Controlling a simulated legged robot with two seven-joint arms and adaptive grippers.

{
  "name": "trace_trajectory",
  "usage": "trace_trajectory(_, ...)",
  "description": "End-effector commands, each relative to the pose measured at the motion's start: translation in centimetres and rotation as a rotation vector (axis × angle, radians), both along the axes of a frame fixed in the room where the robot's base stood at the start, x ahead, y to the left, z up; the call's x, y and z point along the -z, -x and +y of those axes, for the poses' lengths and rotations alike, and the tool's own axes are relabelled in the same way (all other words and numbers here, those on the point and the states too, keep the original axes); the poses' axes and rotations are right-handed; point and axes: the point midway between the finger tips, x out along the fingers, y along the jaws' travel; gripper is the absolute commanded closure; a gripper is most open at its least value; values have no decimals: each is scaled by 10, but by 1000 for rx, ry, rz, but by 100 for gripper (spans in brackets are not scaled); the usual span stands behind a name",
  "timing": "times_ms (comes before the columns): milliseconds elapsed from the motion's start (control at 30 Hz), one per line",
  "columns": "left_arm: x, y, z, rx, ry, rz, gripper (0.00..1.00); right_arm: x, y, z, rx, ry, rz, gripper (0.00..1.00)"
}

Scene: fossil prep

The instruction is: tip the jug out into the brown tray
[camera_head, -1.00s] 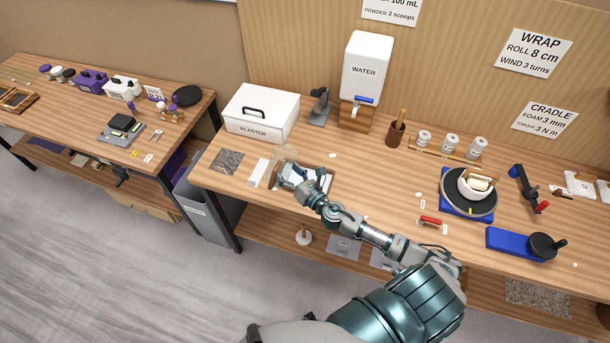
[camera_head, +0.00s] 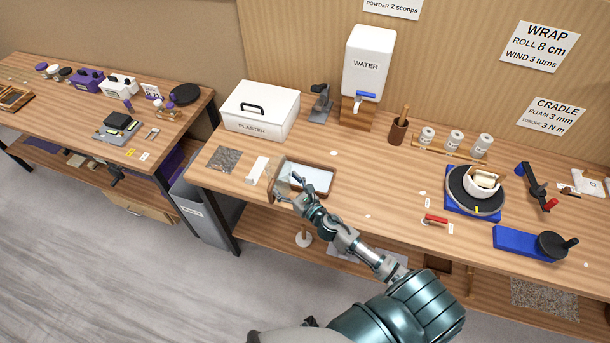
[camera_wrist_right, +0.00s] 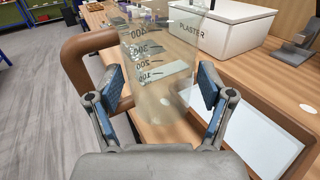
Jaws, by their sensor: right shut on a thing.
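The jug (camera_wrist_right: 158,85) is clear, with dark volume marks and a brown handle (camera_wrist_right: 78,60) on the left in the right wrist view. My right gripper (camera_wrist_right: 160,105) is shut on its body, one finger on each side. The jug looks close to upright in that view; I cannot tell how much it holds. The brown tray (camera_head: 314,164) has a pale inside and lies on the bench; its rim also shows at the right of the wrist view (camera_wrist_right: 268,101). In the head view my right gripper (camera_head: 291,187) is at the tray's left end, where the jug is hard to make out. My left gripper is out of view.
A white plaster box (camera_head: 260,112) and a water dispenser (camera_head: 368,62) stand behind the tray. A turntable (camera_head: 474,205) with a bowl is far right. Bench right of the tray is mostly clear.

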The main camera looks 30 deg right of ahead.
Motion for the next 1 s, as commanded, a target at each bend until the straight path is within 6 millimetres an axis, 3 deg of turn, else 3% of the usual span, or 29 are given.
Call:
trace_trajectory(500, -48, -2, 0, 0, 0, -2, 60, -51, 0, 0, -1, 0, -1, 82)
trace_trajectory(833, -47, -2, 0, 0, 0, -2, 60, -49, 0, 0, 0, -1, 0, 82)
trace_trajectory(1000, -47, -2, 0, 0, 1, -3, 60, -48, 14, 9, -1, -3, 2, 82)
